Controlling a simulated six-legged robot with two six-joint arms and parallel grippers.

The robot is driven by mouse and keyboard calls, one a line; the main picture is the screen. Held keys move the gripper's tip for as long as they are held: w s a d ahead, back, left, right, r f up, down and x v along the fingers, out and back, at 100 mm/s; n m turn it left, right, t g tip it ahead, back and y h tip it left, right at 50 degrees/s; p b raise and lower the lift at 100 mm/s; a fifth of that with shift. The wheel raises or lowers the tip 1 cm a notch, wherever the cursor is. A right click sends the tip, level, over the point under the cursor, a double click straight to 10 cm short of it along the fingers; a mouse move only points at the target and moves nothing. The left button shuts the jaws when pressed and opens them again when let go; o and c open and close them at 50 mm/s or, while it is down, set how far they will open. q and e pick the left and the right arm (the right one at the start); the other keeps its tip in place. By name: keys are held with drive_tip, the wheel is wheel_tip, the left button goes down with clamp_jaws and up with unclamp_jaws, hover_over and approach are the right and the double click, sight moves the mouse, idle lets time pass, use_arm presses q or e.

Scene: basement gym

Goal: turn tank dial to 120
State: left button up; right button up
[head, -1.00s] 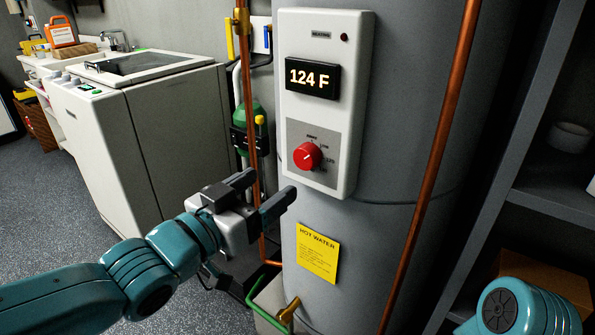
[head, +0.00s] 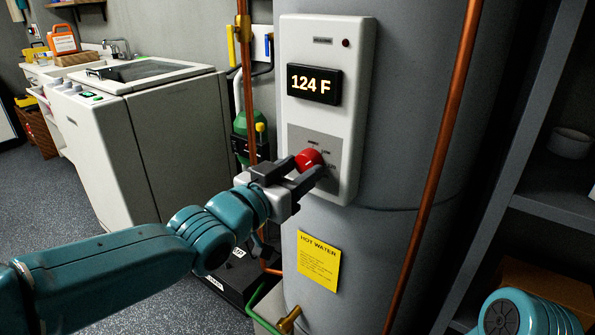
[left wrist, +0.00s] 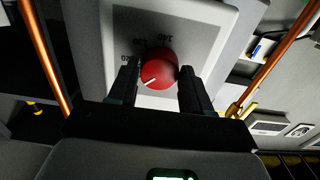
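The tank dial (head: 308,159) is a red round knob on the grey plate of a white control box (head: 356,130). The box's display (head: 314,84) reads 124 F. In the left wrist view the dial (left wrist: 160,70) has a white pointer line toward the lower left; printed marks are partly covered. My left gripper (head: 309,168) is at the dial with its fingers parted. In the left wrist view its fingers (left wrist: 159,74) stand on either side of the dial, with a narrow gap visible at least on the left. My right gripper is out of view.
The box is on a grey tank (head: 400,120) with a yellow HOT WATER label (head: 318,262). Copper pipes run left (head: 246,90) and right (head: 440,150) of the box. A white washer (head: 165,130) stands at the left; dark shelves (head: 560,215) stand at the right.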

use_arm(q)
drive_tip(key=shift+m, duration=0.3)
drive_tip(key=shift+f+m+b, duration=0.1)
drive_tip(key=shift+m+b, duration=0.4)
drive_tip(key=shift+b, duration=0.1)
drive_tip(key=shift+m+b, duration=0.7)
drive_tip(key=shift+m, duration=0.5)
drive_tip(key=shift+a+m+b, duration=0.1)
drive_tip(key=shift+m+b, duration=0.4)
drive_tip(key=shift+m, duration=0.6)
drive_tip(key=shift+w+m+b, duration=0.1)
drive_tip(key=shift+m+b, duration=0.3)
drive_tip(key=shift+m, duration=0.8)
drive_tip(key=o, duration=1)
drive_tip(key=shift+o, duration=0.2)
